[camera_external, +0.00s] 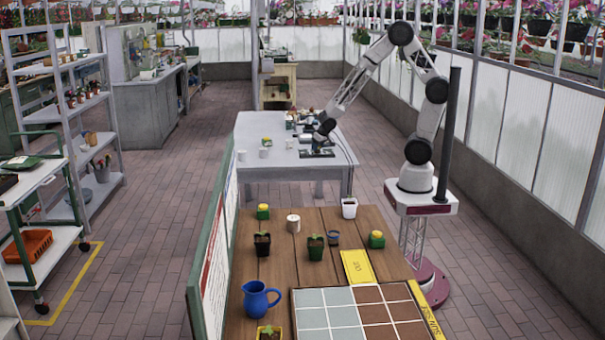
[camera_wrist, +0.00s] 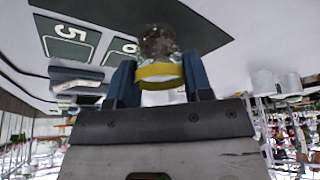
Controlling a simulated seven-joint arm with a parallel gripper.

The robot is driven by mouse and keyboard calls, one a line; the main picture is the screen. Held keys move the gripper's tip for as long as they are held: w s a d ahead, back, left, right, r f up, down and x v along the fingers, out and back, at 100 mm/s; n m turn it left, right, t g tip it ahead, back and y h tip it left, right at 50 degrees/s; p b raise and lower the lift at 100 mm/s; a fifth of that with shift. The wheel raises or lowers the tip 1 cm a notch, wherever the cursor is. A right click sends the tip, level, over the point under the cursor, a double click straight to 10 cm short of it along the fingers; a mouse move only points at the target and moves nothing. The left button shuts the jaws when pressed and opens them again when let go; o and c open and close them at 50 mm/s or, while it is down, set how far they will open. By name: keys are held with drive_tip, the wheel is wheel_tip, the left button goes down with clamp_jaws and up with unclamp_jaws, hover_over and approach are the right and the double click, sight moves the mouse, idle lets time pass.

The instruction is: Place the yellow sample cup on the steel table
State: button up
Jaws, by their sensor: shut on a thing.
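The yellow sample cup (camera_wrist: 160,72) shows in the wrist view as a clear cup with a yellow band and dark brown contents. My gripper (camera_wrist: 155,80) is shut on it, with a blue finger on either side of the yellow band. In the external view my gripper (camera_external: 303,137) is low over the right half of the steel table (camera_external: 253,127). The held cup is too small to make out there. I cannot tell whether it touches the tabletop.
White cups (camera_external: 264,153) and a small yellow-topped item (camera_external: 266,141) stand left of my gripper. A dark marked mat (camera_external: 317,154) lies on the table. In the wrist view are numbered dark panels (camera_wrist: 70,42) and a grey block (camera_wrist: 77,80).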

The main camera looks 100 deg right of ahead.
drive_tip(key=shift+f, duration=0.8)
idle(0.6)
drive_tip(key=o, duration=1)
drive_tip(key=shift+o, duration=0.2)
drive_tip(key=shift+r, duration=0.1)
drive_tip(key=v, duration=0.7)
drive_tip(key=shift+r, duration=0.25)
drive_tip(key=shift+s+a, duration=0.1)
